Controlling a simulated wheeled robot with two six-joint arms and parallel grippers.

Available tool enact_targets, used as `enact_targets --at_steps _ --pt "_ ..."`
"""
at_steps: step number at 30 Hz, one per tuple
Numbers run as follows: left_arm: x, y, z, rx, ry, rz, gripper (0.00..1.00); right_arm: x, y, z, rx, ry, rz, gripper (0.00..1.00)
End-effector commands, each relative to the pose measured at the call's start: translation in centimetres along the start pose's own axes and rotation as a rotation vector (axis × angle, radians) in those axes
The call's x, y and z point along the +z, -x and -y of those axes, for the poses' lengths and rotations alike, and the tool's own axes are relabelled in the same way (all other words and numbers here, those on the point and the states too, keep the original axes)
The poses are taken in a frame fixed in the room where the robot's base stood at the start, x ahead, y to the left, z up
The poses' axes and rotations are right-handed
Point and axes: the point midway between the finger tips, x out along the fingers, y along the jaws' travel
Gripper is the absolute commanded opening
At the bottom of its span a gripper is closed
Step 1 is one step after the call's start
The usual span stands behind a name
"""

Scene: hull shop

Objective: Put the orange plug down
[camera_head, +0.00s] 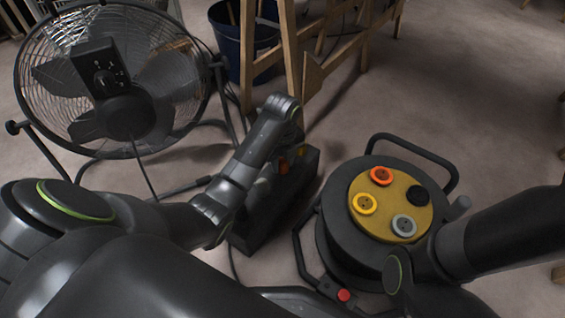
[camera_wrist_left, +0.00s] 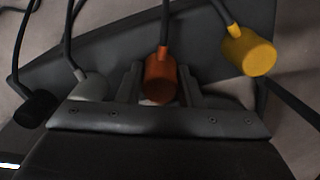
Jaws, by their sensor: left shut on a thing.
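The orange plug (camera_wrist_left: 160,78) sits between the two fingers of my left gripper (camera_wrist_left: 159,70) in the left wrist view, with its dark cable running up. My left gripper is shut on it, over a dark box (camera_head: 258,222). In the head view my wrist partly hides the gripper, and an orange plug (camera_head: 300,151) shows just below it. A yellow plug (camera_wrist_left: 248,50) lies to the right of the fingers, a grey plug (camera_wrist_left: 90,86) to the left and a black plug (camera_wrist_left: 37,106) farther left. I cannot tell whether the orange plug touches the box. My right gripper is not seen.
A cable reel (camera_head: 337,190) stands right of the box, with orange, yellow, grey and black round sockets on its yellow face (camera_head: 391,203). A fan (camera_head: 120,85) stands at left. A blue bucket (camera_head: 229,40) and wooden trestle legs (camera_head: 290,50) stand behind. Floor at upper right is clear.

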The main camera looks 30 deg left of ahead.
Motion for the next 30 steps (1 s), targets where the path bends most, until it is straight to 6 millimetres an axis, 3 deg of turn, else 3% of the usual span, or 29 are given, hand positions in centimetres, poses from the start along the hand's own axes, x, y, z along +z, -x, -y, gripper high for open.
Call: enact_targets --at_steps 8,9,13,25,30 --pt "0.0 -0.5 0.0 0.0 0.0 0.0 0.0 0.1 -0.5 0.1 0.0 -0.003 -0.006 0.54" --pt "0.0 -0.6 0.0 0.0 0.0 0.0 0.36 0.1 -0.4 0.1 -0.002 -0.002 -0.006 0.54" --pt "0.0 -0.6 0.0 0.0 0.0 0.0 0.54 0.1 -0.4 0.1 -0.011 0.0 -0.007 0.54" --pt "0.1 -0.2 0.1 -0.002 -0.001 0.002 0.54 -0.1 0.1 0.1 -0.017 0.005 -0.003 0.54" --pt "0.0 2.3 0.0 -0.002 -0.001 0.001 0.54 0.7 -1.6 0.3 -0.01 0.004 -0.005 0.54"
